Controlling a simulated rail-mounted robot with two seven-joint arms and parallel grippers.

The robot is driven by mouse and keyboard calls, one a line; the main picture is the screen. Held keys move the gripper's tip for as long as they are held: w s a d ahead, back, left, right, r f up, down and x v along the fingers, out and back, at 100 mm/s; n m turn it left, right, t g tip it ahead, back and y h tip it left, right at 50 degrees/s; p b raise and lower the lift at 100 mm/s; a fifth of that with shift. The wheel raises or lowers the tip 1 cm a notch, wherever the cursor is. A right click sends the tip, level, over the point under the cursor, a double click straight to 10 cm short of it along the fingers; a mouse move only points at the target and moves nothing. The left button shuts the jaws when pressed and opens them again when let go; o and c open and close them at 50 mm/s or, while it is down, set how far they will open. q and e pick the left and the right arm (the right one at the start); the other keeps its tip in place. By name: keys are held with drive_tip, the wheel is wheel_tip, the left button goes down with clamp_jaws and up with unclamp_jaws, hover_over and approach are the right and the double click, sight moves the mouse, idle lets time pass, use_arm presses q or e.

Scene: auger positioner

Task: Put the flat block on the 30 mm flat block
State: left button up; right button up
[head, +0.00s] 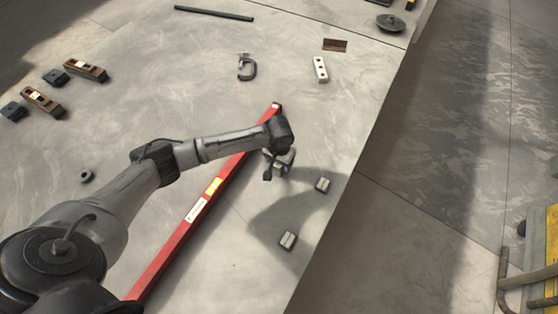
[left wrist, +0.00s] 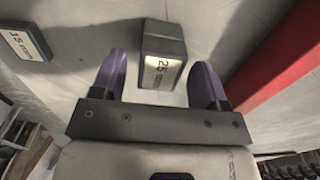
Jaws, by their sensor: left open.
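My left gripper (head: 275,171) is open, low over the table right of the red beam. In the left wrist view its two purple fingers (left wrist: 160,82) stand apart. A grey flat block labelled 25 mm (left wrist: 164,50) lies between and just beyond the fingertips, not clasped. A second block labelled 15 mm (left wrist: 26,42) lies to the left in that view. In the head view one block (head: 288,157) is partly hidden at the gripper. Two more small flat blocks lie nearby, one to the right (head: 322,185) and one nearer (head: 288,240). No 30 mm label is readable.
The long red beam (head: 215,187) runs diagonally beside the gripper; it also shows in the left wrist view (left wrist: 280,62). The table's right edge lies beyond the blocks. A clamp (head: 247,67), a holed plate (head: 320,69) and wooden planes (head: 43,101) lie farther off.

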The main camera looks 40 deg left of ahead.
use_arm(q)
drive_tip(key=shift+r, duration=0.3)
wheel_tip(320, 180, up, 11)
drive_tip(key=p, duration=0.2)
drive_tip(key=s+d+f+m+t, duration=0.1)
drive_tip(key=s+d+f, duration=0.1)
drive_tip(key=s+d, duration=0.2)
drive_tip(key=s+d+f+m+h, duration=0.1)
drive_tip(key=s+d+f+m, duration=0.1)
drive_tip(key=s+d, duration=0.3)
drive_tip(key=s+d+f+m+t+h, duration=0.1)
drive_tip(key=s+d+f, duration=0.3)
drive_tip(key=s, duration=0.6)
drive_tip(key=shift+s+d+m+t, duration=0.1)
drive_tip(key=shift+d+m+t, duration=0.2)
drive_tip(key=shift+m, duration=0.1)
drive_tip(key=s+a+r+t+y, duration=0.1)
drive_tip(key=s+a, duration=0.3)
drive_tip(key=s, duration=0.5)
drive_tip(key=shift+s+r+y, duration=0.25)
drive_tip(key=shift+r+y, duration=0.05)
drive_tip(key=shift+y, duration=0.1)
